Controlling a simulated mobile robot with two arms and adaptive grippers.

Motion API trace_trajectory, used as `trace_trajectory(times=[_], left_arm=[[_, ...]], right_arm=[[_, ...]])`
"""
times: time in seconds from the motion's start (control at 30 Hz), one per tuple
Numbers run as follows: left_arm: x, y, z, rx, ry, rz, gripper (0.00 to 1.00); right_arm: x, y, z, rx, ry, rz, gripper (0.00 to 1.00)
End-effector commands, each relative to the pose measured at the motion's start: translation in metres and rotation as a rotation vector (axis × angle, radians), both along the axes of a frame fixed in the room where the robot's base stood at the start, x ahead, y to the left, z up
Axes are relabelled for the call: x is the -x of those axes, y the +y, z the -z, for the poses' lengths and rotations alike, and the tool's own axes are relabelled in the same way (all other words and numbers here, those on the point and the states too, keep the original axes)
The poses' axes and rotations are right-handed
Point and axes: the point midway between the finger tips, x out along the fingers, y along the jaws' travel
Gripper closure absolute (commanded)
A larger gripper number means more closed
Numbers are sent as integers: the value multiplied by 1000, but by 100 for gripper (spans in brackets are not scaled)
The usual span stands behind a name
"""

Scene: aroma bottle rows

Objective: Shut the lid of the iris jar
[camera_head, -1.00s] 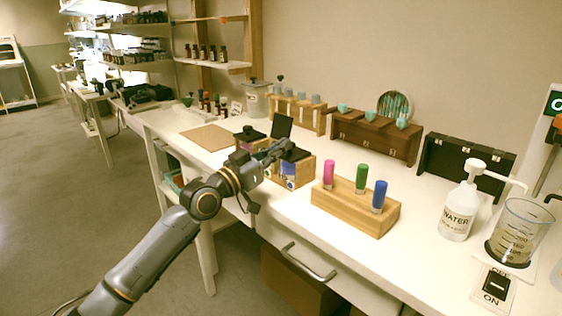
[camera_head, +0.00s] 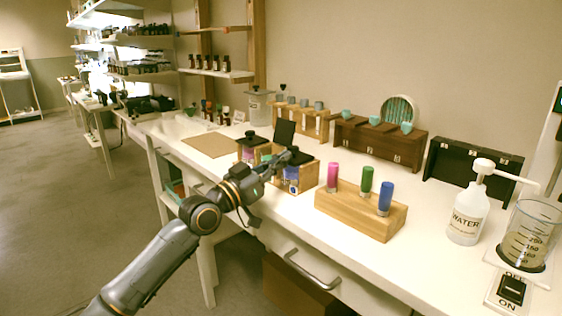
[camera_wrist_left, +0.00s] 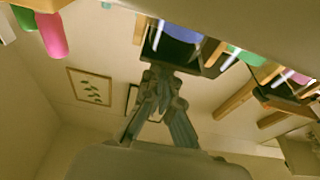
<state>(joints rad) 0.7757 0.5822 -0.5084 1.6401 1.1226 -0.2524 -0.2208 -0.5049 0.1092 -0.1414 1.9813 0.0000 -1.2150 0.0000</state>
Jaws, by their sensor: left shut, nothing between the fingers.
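A group of jars in wooden boxes (camera_head: 306,176) stands at the left front of the bench, with dark lids and coloured labels. One black lid (camera_head: 284,133) stands upright, open. Another dark lid (camera_head: 301,158) lies flat on the front right box, above a blue-purple label. I cannot read which jar is iris. My left gripper (camera_head: 290,156) is shut and empty, at the front jars beside the flat lid and in front of the upright one. It hides part of the jars. The left wrist view shows its fingers (camera_wrist_left: 158,88) together, below a dark lid. My right gripper is out of view.
A wooden block (camera_head: 346,214) with pink, green and blue bottles stands right of the jars. A brown board (camera_head: 210,144) lies to the left. Behind are a wooden rack (camera_head: 303,120) and a brown chest (camera_head: 380,145). A water bottle (camera_head: 467,212) stands at the right.

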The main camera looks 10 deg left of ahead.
Motion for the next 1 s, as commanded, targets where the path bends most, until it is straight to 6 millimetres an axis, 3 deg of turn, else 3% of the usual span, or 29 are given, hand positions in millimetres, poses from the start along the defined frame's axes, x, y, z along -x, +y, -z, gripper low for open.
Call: trace_trajectory(times=[0.3,0.87,1.0], left_arm=[[0,0,4,-1,2,0,100],[0,0,4,-3,6,1,100],[0,-1,-2,-3,5,0,100]], right_arm=[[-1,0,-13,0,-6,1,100],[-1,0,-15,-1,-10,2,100],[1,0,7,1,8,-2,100]])
